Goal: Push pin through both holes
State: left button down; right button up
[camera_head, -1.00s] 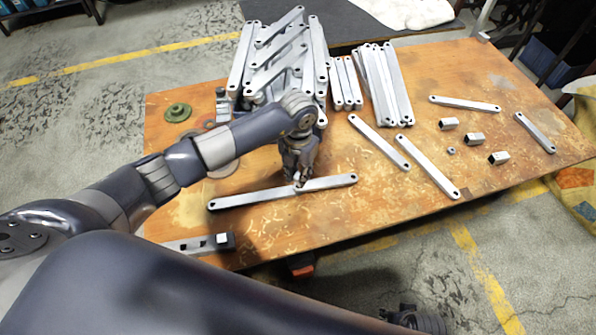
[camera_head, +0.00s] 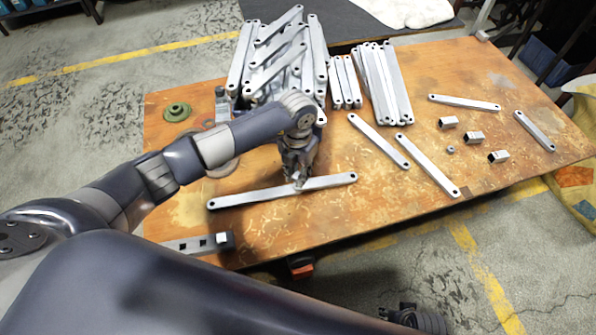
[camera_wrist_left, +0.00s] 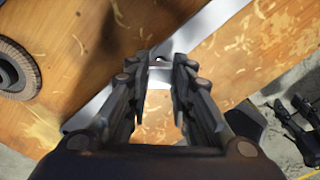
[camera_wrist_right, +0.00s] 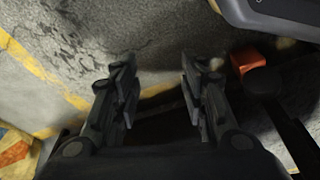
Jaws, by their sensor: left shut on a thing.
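My left gripper (camera_head: 299,182) points down at the middle of a long grey line of bar on the table's near part. The line looks like two flat bars overlapping end to end, a left bar (camera_head: 245,198) and a right bar (camera_head: 332,182); the overlap is partly hidden by the fingers. The left wrist view shows the fingers a small gap apart, closed on a small pale piece, apparently the pin (camera_wrist_left: 158,64). How deep it sits in the holes cannot be seen. My right gripper (camera_wrist_right: 155,80) is open and empty over the floor beyond the table's near edge.
Stacked bars (camera_head: 278,60) stand at the back left, with more bundles (camera_head: 385,85) beside them. Loose bars (camera_head: 428,165) and small metal blocks (camera_head: 474,137) lie to the right. A green round part (camera_head: 177,111) lies at the left. The table's (camera_head: 330,230) near middle is clear.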

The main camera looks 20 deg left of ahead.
pick_arm(q)
jog(key=shift+f, duration=0.2)
pick_arm(e)
jog(key=shift+w+r, duration=0.3)
jog(key=shift+r, duration=0.3)
pick_arm(q)
jog(key=shift+f+b, duration=0.25)
jog(key=shift+b, duration=0.05)
pick_arm(e)
jog(key=shift+s+r, duration=0.1)
jog(key=shift+r, duration=0.35)
pick_arm(q)
jog(key=shift+f+b, duration=0.3)
jog(key=shift+f, duration=0.4)
pick_arm(e)
jog(key=r, duration=0.1)
jog(key=w+r, duration=0.1)
jog(key=r, duration=0.1)
jog(key=shift+w+r, duration=0.1)
jog(key=shift+r, duration=0.2)
pick_arm(q)
jog(key=shift+f+b, duration=0.2)
jog(key=shift+b, duration=0.15)
pick_arm(e)
jog(key=shift+r, duration=0.45)
jog(key=shift+r, duration=0.1)
